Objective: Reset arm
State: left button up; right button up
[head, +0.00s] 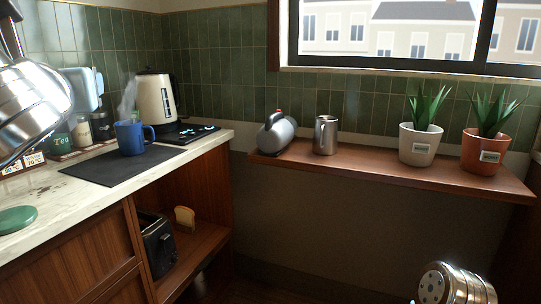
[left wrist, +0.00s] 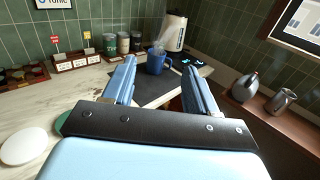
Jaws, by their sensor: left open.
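My left gripper (left wrist: 160,68) is open in the left wrist view. Its two blue fingers stand apart, with nothing held between them. A blue mug (head: 131,137) stands upright on a dark mat (head: 108,164) on the counter, with steam above it. In the left wrist view the mug (left wrist: 157,63) appears between the fingertips but farther off, apart from them. A silver link of my left arm shows at the left edge of the head view. A silver part of my right arm shows at the bottom right; its gripper is out of view.
A cream kettle (head: 157,99) stands behind the mug on the pale counter (head: 83,195). A wooden shelf (head: 375,167) holds a silver kettle (head: 276,134), a metal jug (head: 325,135) and two potted plants. A toaster (head: 158,243) sits below the counter. Open space lies before the shelf.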

pick_arm(q)
jog(key=w+d+f+n+g+h, duration=0.25)
jog(key=w+d+f, duration=0.2)
jog(key=f, duration=0.85)
jog(key=w+d+f+n+g+h, duration=0.25)
jog(key=w+f, duration=0.25)
jog(key=f, duration=0.8)
jog(key=w+d+f+n+g+h, duration=0.25)
jog(key=w+d+f+h, duration=0.2)
jog(key=f, duration=0.85)
jog(key=s+d+f+n+g+h, duration=0.1)
jog(key=d+f+n, duration=0.15)
jog(key=f, duration=0.45)
jog(key=s+d+f+n+g, duration=0.1)
jog(key=s+f+n+g, duration=0.1)
jog(key=f+n, duration=0.35)
jog(key=s+d+f+n+g+h, duration=0.1)
jog(key=f, duration=0.7)
jog(key=s+d+f+n+g, duration=0.1)
jog(key=s+f+n+g, duration=0.3)
jog(key=s+f+n, duration=1.3)
jog(key=s+f, duration=0.4)
jog(key=shift+s+d+f, duration=0.2)
jog(key=shift+s+f, duration=0.1)
jog(key=shift+f, duration=0.05)
jog(key=shift+g+y, duration=0.25)
